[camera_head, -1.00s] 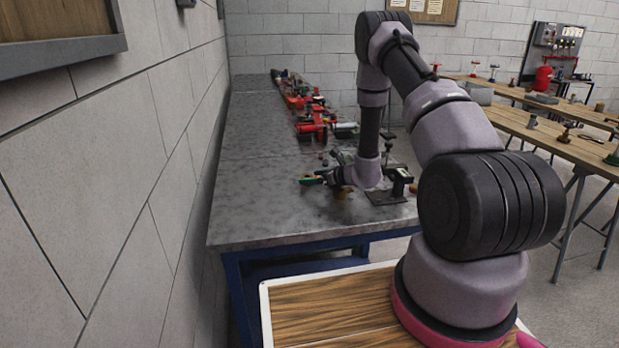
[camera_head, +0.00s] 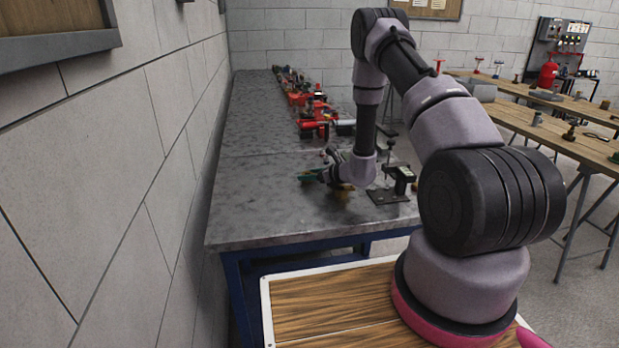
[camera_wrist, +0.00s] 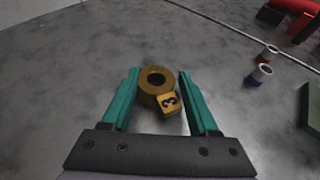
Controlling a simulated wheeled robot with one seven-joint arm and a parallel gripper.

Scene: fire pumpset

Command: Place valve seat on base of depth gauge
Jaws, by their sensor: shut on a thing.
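A brass ring-shaped valve seat (camera_wrist: 157,79) with a yellow tag marked 3 sits between the green fingers of my gripper (camera_wrist: 160,84) in the wrist view. My gripper is shut on it, and the grey bench top shows beneath. In the head view my gripper (camera_head: 312,176) is low over the near part of the bench, pointing left. The valve seat is too small to make out there. The depth gauge, with a flat dark base (camera_head: 382,198) and an upright post, stands just right of my wrist. My arm partly hides the area around it.
The grey bench (camera_head: 270,215) has free room left of and in front of my gripper. Red equipment (camera_head: 318,120) stands farther back. Two small cylindrical parts (camera_wrist: 261,74) lie right of my gripper in the wrist view. A wall borders the bench's left side.

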